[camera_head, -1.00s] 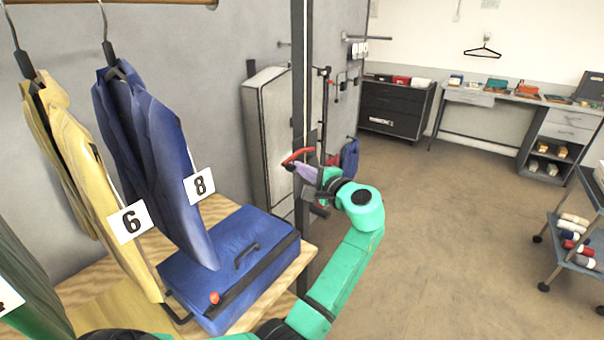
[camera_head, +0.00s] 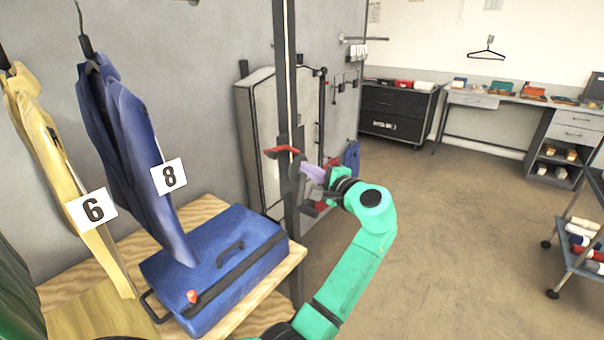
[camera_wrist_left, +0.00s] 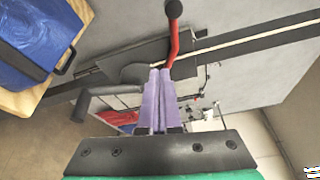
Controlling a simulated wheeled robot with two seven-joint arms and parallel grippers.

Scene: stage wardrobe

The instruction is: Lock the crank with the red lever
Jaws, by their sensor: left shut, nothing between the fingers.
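The red lever (camera_head: 283,150) is on the dark upright post (camera_head: 285,80); it also shows in the left wrist view (camera_wrist_left: 174,42), ending in a black knob. A dark grey crank-like handle (camera_wrist_left: 92,103) sits beside the lever's mount, left of my fingers in the wrist view. My left gripper (camera_head: 308,170) is shut and empty, its purple fingers (camera_wrist_left: 158,76) together. The fingertips are close to the lever's base and the post; whether they touch is unclear. My right gripper is not in view.
A blue case (camera_head: 225,255) lies on a wooden table (camera_head: 190,215) left of my arm. A grey cabinet (camera_head: 258,140) stands behind the post. Floor at right is clear up to a trolley (camera_head: 580,255).

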